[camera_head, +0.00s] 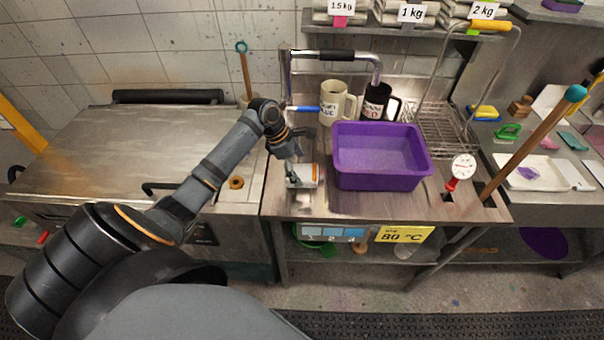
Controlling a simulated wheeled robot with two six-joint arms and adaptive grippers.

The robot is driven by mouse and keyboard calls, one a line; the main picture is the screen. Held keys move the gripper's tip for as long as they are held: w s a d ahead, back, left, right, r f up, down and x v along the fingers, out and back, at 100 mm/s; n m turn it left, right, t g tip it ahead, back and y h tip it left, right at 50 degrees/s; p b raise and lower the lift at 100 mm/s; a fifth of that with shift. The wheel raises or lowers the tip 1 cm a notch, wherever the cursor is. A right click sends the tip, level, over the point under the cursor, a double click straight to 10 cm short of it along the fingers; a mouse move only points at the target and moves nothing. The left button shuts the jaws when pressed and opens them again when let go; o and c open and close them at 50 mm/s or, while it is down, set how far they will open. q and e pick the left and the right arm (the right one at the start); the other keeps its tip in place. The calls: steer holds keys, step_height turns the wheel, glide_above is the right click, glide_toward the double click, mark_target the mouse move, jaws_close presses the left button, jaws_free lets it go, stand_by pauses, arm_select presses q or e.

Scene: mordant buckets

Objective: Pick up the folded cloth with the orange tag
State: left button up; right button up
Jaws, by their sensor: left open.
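A small folded pale cloth (304,182) with an orange tag at its right side lies on the steel worktop, left of the purple tub (380,180). My left gripper (293,172) points down at the cloth's left part, with its fingers open. The gripper covers some of the cloth, and I cannot tell whether the fingers touch it. My right gripper is out of view.
Two labelled mugs, one cream (330,112) and one black (373,104), stand behind the tub. A wire rack (438,128) and a dial thermometer (462,168) are to the right. A steel lidded vat (110,155) is at the left.

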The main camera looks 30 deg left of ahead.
arm_select(q)
steer(key=shift+w+d+f, duration=0.15)
steer(key=shift+w+f, duration=0.05)
steer(key=shift+f, duration=0.3)
steer(key=shift+s, duration=0.1)
steer(key=shift+f+p, duration=0.2)
steer(key=shift+p, duration=0.55)
stand_by(0.3)
steer(key=c, duration=1.3)
